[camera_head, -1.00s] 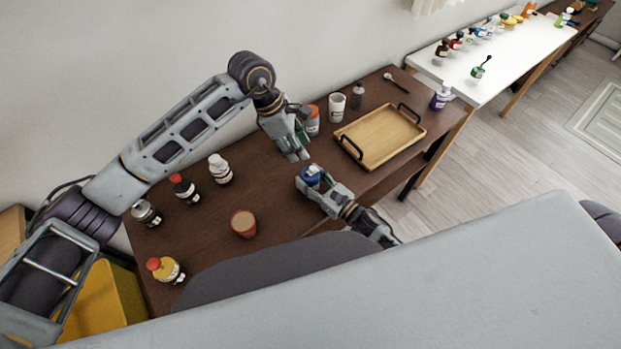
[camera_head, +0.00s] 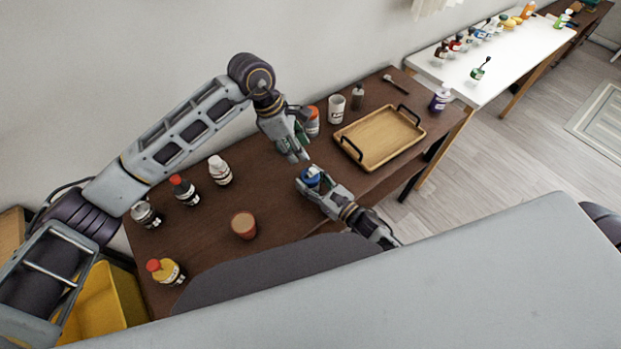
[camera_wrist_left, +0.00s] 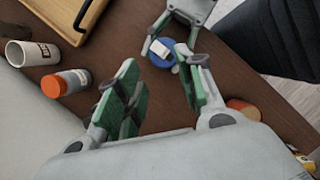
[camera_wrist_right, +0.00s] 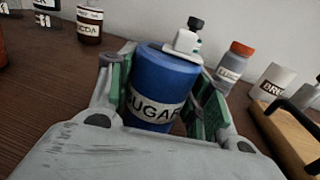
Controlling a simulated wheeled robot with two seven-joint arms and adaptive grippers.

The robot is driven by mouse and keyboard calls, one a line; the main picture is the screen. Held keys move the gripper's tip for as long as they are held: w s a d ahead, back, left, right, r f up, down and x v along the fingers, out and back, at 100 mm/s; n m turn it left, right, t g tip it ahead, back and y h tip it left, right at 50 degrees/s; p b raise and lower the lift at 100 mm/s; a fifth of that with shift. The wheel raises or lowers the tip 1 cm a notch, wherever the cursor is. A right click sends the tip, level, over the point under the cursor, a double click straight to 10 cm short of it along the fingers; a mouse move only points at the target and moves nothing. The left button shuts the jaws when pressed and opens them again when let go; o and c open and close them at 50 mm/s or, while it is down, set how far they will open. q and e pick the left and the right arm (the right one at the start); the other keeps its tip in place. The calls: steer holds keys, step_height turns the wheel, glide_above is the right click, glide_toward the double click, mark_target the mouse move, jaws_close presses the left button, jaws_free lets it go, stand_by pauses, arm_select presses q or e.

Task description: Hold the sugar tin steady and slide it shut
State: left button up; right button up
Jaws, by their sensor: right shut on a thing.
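The sugar tin (camera_head: 311,175) is a blue round tin with a white SUGAR label, seen upright in the right wrist view (camera_wrist_right: 160,85). My right gripper (camera_head: 316,184) is shut on its sides, with one green-padded finger on each side. A small white piece (camera_wrist_right: 186,42) shows at the tin's top; it also shows in the left wrist view (camera_wrist_left: 160,48). My left gripper (camera_head: 296,157) is above and just behind the tin, fingers apart and empty. In the left wrist view its right finger is close to the tin's edge; I cannot tell whether they touch.
A wooden tray (camera_head: 380,138) with black handles lies to the right. A white mug (camera_head: 336,109) and an orange-capped jar (camera_head: 312,122) stand behind. A reddish-brown cup (camera_head: 243,225) and several bottles stand at the left. The brown table between them is clear.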

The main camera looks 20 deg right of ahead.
arm_select(q)
steer(key=shift+r, duration=0.15)
steer(key=d+r+m+t+y, duration=0.1)
steer(key=d+r+m+t, duration=0.1)
steer(key=d+r, duration=0.45)
steer(key=shift+s+a+f+n+g+y, duration=0.2)
steer(key=shift+a+f+n+y, duration=0.35)
steer(key=shift+n, duration=1)
steer(key=shift+s+a+f+n+g+y, duration=0.1)
steer(key=shift+s+a+f+n+y, duration=0.45)
steer(key=shift+n, duration=1.05)
steer(key=shift+w+a+f+n+g+y, duration=0.1)
steer(key=shift+a+f+n+y, duration=0.2)
steer(key=shift+f+n, duration=0.9)
steer(key=shift+r+n, duration=0.35)
steer(key=shift+r, duration=0.05)
steer(key=shift+f, duration=0.1)
